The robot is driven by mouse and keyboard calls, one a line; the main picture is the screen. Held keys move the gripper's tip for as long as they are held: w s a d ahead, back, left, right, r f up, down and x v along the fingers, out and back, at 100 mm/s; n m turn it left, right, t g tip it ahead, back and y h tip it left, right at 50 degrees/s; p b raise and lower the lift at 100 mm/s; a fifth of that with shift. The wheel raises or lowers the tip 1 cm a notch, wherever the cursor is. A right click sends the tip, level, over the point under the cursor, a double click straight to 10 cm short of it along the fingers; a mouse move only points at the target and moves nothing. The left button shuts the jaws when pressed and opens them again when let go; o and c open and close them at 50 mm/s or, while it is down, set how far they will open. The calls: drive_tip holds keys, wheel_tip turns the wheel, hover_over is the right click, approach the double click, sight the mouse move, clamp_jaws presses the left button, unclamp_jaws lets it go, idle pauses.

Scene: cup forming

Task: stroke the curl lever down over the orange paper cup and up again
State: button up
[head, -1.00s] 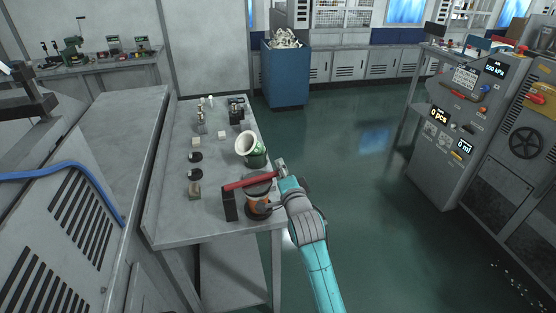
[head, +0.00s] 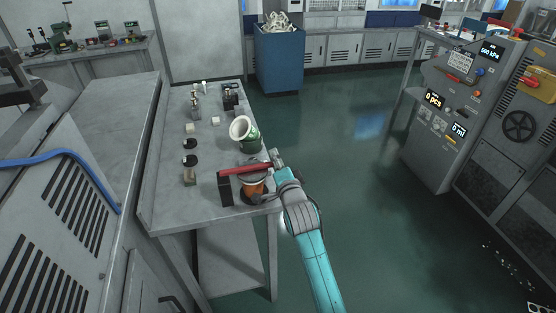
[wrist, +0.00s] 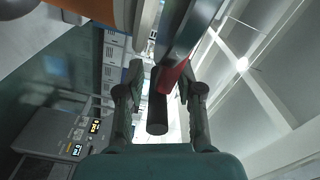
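The curl lever (head: 245,169) is a red bar on a dark post at the near end of the bench. It lies nearly level, its right end slightly higher, above the orange paper cup (head: 252,188). The cup sits upright in its holder and its rim is partly hidden; its orange side also shows at the top of the wrist view (wrist: 117,12). My gripper (head: 276,158) is at the lever's right end. In the wrist view the lever's dark handle end (wrist: 157,112) lies between my open fingers (wrist: 160,78), with a gap on its left.
A green holder (head: 249,144) with a tilted white cup stands just behind the lever. Small blocks and black discs (head: 190,160) lie on the bench (head: 170,208) to the left. A control cabinet (head: 440,150) stands right, across clear floor.

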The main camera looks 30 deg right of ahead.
drive_tip(key=shift+s, duration=0.1)
drive_tip(key=v, duration=1.1)
drive_tip(key=shift+s, duration=0.4)
drive_tip(key=shift+a, duration=0.1)
drive_tip(key=s+a+f+n+y, duration=0.1)
drive_tip(key=s+a+f+n, duration=0.25)
drive_tip(key=s, duration=0.35)
drive_tip(key=s+a+f+n+g+y, duration=0.1)
drive_tip(key=s+a+f+n, duration=0.1)
drive_tip(key=s+f, duration=0.35)
drive_tip(key=s+a+f+n+y, duration=0.1)
drive_tip(key=s+a+f+n, duration=0.15)
drive_tip(key=s, duration=0.55)
drive_tip(key=s+a+r+n, duration=0.1)
drive_tip(key=s+n, duration=0.3)
drive_tip(key=s, duration=0.7)
drive_tip(key=s+a+r+n+g+y, duration=0.1)
drive_tip(key=s+n, duration=0.4)
drive_tip(key=s, duration=0.6)
drive_tip(key=shift+a+r+g+y, duration=0.3)
drive_tip(key=shift+a+r, duration=0.4)
drive_tip(key=shift+a, duration=0.15)
